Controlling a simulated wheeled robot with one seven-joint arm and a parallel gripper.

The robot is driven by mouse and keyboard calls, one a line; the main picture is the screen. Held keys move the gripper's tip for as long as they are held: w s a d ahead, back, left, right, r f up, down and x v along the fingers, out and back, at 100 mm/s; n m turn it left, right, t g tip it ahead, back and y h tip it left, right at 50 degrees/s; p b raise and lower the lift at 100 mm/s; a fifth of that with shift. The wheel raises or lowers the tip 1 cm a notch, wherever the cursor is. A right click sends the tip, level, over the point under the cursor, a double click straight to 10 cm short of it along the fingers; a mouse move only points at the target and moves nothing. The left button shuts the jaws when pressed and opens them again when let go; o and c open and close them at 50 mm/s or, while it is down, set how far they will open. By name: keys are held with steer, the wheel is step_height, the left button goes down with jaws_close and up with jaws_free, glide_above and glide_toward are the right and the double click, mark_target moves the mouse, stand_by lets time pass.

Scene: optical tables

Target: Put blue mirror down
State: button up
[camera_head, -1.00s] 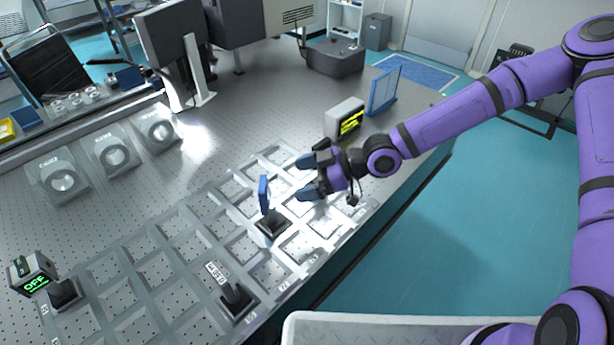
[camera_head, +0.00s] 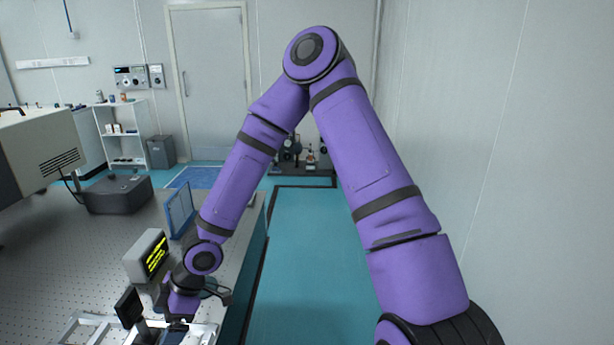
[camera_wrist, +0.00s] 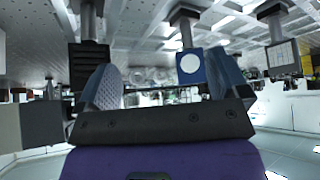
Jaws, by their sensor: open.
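The wrist view appears upside down. In it the blue mirror (camera_wrist: 190,67), a blue square with a pale round face, stands on a dark post fixed to the table. My gripper (camera_wrist: 163,82) is open, with its two fingers spread. The mirror shows beyond the fingers, nearer the right one, and nothing is clamped between them. In the head view my wrist (camera_head: 182,300) is low over the near table edge; my fingertips and the mirror are not clear there.
Beside the mirror are a black slatted block (camera_wrist: 88,64) and a white gridded plate (camera_wrist: 283,55) on posts. A display box (camera_head: 147,256) and a blue-framed panel (camera_head: 179,210) stand near my arm. Teal floor right of the table is free.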

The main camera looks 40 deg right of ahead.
steer(key=s+d+r+m+t+h, duration=0.25)
steer(key=d+r+m+h, duration=0.6)
steer(key=d+r, duration=1.05)
steer(key=s+d+r+m+t, duration=0.1)
steer(key=s+d+r+m, duration=0.1)
steer(key=s+r+m, duration=0.2)
steer(key=s+d+r+m+t+y, duration=0.1)
steer(key=s+d+r+m, duration=0.2)
steer(key=s+r, duration=0.8)
steer(key=s+m, duration=0.1)
steer(key=s, duration=0.3)
steer(key=shift+d+y, duration=0.1)
steer(key=shift+y, duration=0.15)
